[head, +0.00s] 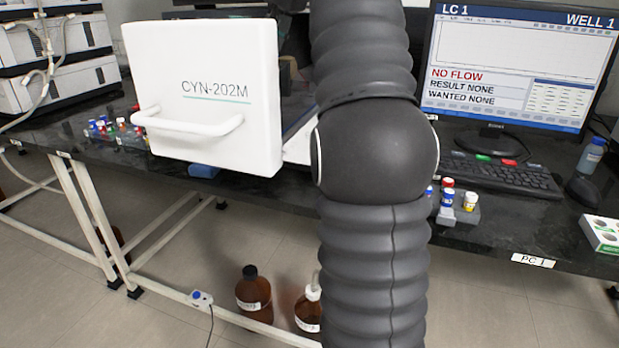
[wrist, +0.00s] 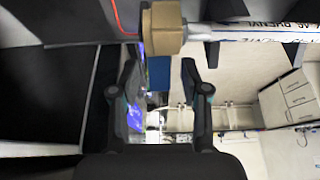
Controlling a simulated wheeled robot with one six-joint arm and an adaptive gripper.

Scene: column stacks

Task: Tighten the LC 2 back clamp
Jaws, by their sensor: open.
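In the wrist view, my gripper (wrist: 159,70) is open, with its two dark fingers spread apart and nothing between them that I can see touching. A tan, block-like end fitting (wrist: 162,28) sits just beyond the fingertips at the top. A white column (wrist: 255,32) with printed lettering runs from it to the right edge. I cannot tell whether the tan fitting belongs to the LC 2 back clamp, and no clamp is clearly recognisable. In the head view, my arm hides the middle and my gripper is out of sight.
A white CYN-202M front (head: 205,95) with a handle juts out over the dark bench (head: 510,235). Vials (head: 447,190) and a keyboard (head: 490,172) lie by the LC 1 monitor (head: 520,60), which reads NO FLOW. Brown bottles (head: 254,295) stand below the bench.

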